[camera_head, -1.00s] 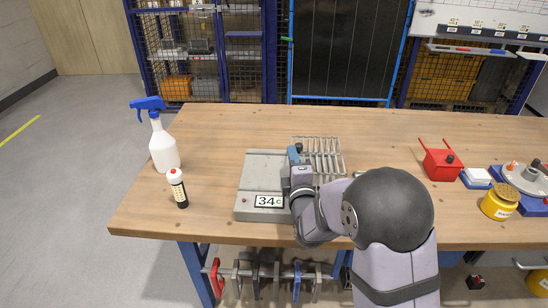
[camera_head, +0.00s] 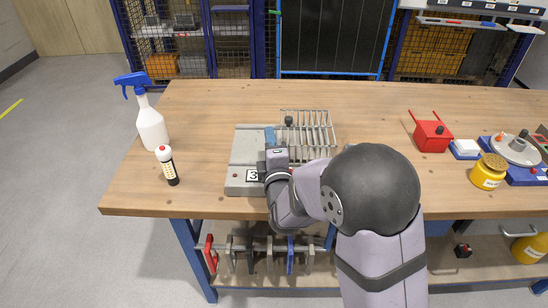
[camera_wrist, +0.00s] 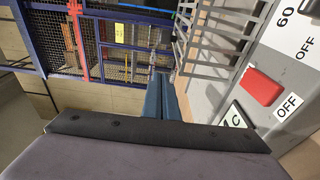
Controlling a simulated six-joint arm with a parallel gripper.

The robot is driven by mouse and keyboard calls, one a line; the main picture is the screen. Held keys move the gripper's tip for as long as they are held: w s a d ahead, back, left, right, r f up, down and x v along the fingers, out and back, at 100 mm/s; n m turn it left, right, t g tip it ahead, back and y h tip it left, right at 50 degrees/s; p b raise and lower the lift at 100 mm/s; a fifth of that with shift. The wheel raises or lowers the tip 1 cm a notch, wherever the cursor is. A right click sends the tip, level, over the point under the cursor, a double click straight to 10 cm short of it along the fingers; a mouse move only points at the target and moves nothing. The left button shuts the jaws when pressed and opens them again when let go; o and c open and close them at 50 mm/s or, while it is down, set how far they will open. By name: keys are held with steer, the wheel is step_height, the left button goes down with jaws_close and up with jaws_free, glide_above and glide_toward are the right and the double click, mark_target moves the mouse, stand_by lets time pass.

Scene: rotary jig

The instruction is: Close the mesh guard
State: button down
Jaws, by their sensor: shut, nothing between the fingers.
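The mesh guard (camera_head: 318,128) is a frame of grey metal bars at the right side of the grey jig box (camera_head: 243,150). It appears swung up away from the box top, though its exact tilt is hard to tell. A dark knob (camera_head: 289,121) shows at its left side. My gripper (camera_head: 270,137) is over the box, left of the guard and apart from it. Its blue fingers are shut and empty in the wrist view (camera_wrist: 161,97). The guard's bars (camera_wrist: 208,45) lie right of the fingers there. My wrist hides part of the box and its label.
The wrist view shows a red switch (camera_wrist: 262,87) on the box. A spray bottle (camera_head: 151,128) and a small bottle (camera_head: 168,168) stand left. A red container (camera_head: 432,136) and yellow jar (camera_head: 489,173) stand right. Bare wood (camera_head: 375,115) lies between.

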steer(key=s, duration=0.5)
steer(key=s+d+b, duration=0.1)
steer(key=s, duration=0.2)
steer(key=shift+d, duration=0.1)
steer(key=shift+w+d+f+m+g+p, duration=0.15)
steer(key=shift+d+f+m+g+p, duration=0.15)
steer(key=shift+m+g+p, duration=0.25)
steer(key=d+f+m+g+p, duration=0.1)
steer(key=s+d+f+m+g+p, duration=0.1)
steer(key=m+g, duration=0.1)
steer(key=s+d+f+m+g+p, duration=0.1)
steer(key=m, duration=0.1)
steer(key=shift+f+g+p, duration=0.3)
steer(key=shift+g+p, duration=0.05)
steer(key=s+d+m+g+h+p, duration=0.1)
steer(key=s+d+m+g+p, duration=0.1)
steer(key=s+d+m+g, duration=0.2)
steer(key=s+d+f+m+g+h+p, duration=0.1)
steer(key=s+d+m+g, duration=0.3)
steer(key=s, duration=0.6)
steer(key=s+d+m+g+p, duration=0.3)
steer(key=s+d+m+g, duration=0.1)
steer(key=s, duration=0.4)
steer(key=shift+d+f+m+h+p, duration=0.2)
steer(key=shift+m+h+p, duration=0.2)
steer(key=shift+m, duration=0.45)
